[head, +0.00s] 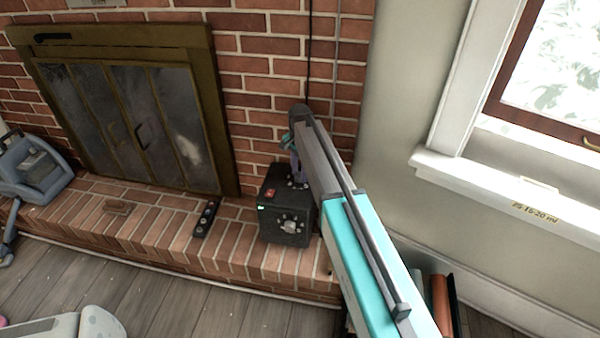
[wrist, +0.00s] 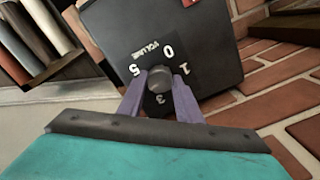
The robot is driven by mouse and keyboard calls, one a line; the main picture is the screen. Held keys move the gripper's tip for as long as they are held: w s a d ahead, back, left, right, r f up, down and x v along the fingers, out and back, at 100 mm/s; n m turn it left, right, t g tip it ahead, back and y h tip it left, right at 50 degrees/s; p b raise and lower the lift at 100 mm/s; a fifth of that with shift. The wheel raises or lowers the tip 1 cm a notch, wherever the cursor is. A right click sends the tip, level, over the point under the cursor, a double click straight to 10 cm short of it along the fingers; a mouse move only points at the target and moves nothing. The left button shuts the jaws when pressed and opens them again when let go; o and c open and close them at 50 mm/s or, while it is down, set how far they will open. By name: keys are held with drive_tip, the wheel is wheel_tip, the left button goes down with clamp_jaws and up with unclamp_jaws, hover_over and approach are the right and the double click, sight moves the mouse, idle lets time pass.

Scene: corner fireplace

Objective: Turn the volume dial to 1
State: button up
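The black box (head: 273,221) sits on the brick hearth. In the wrist view its black face (wrist: 205,35) carries the word VOLUME and the white numbers 0, 1, 3 and 5 around a dark round volume dial (wrist: 160,80). My gripper (wrist: 160,78) has one purple finger on each side of this dial. The fingertips are very close to its sides; I cannot tell whether they touch it. The dial's pointer is not readable. In the head view my gripper (head: 294,158) is at the top of the box, and my arm hides part of it.
A grey knob (head: 290,226) is on the box's front. A black remote (head: 206,217) lies on the hearth to the left. The brick wall and fireplace (head: 130,110) stand behind. Books (head: 441,303) stand at the lower right, below the window sill (head: 500,190).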

drive_tip(key=shift+d, duration=0.2)
drive_tip(key=shift+c, duration=0.7)
drive_tip(key=shift+a, duration=0.1)
